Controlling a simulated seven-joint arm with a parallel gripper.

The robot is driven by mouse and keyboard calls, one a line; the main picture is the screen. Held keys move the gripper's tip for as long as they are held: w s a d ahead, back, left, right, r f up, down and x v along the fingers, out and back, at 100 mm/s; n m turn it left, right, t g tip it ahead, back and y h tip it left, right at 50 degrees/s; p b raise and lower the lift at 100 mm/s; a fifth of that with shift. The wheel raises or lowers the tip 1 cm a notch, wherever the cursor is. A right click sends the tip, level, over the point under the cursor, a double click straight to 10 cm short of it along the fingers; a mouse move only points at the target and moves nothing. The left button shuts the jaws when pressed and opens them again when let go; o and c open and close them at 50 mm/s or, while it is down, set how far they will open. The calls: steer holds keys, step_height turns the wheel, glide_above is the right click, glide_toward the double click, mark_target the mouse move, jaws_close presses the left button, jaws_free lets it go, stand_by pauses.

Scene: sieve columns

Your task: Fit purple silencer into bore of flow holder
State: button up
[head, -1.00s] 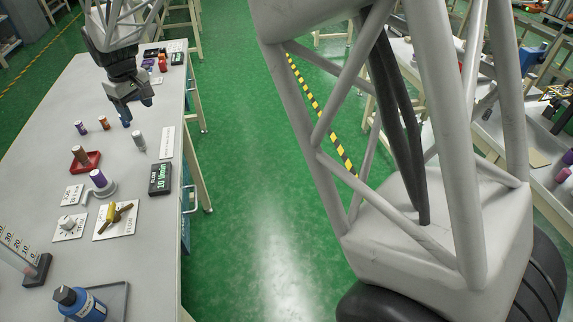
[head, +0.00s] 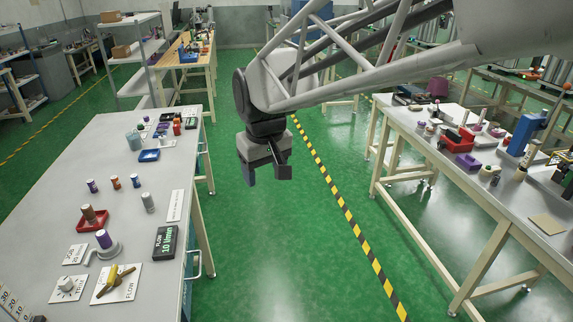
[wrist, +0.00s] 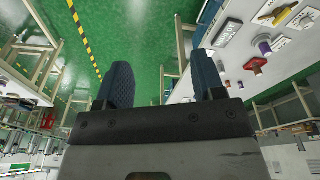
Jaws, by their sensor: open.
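A purple-topped cylinder (head: 103,238) stands upright at a pale round holder (head: 108,253) with a curved tube, behind the FLOW plate on the left bench; how deep it sits is unclear. It also shows in the wrist view (wrist: 265,47). A smaller dark purple cylinder (head: 92,186) stands loose farther back. I cannot tell for sure which is the silencer. My gripper (head: 267,174) hangs over the green aisle, right of the bench and well away from both. Its blue-padded fingers are apart and empty in the wrist view (wrist: 165,88).
A red tray (head: 92,221) with a brown cylinder, a grey cylinder (head: 148,202), small orange and blue cylinders, a flow display (head: 165,242) and a yellow-handled valve (head: 115,281) share the left bench (head: 50,200). Another cluttered bench (head: 440,150) stands right. The aisle between is clear.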

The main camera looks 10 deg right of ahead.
steer(key=s+d+f+m, duration=0.2)
steer(key=s+d, duration=0.3)
steer(key=s, duration=0.4)
steer(key=s+d+f+m, duration=0.2)
steer(key=s+d, duration=0.4)
steer(key=s, duration=0.4)
steer(key=shift+s+d+t, duration=0.2)
steer(key=shift+s+t, duration=0.05)
steer(key=shift+t, duration=0.15)
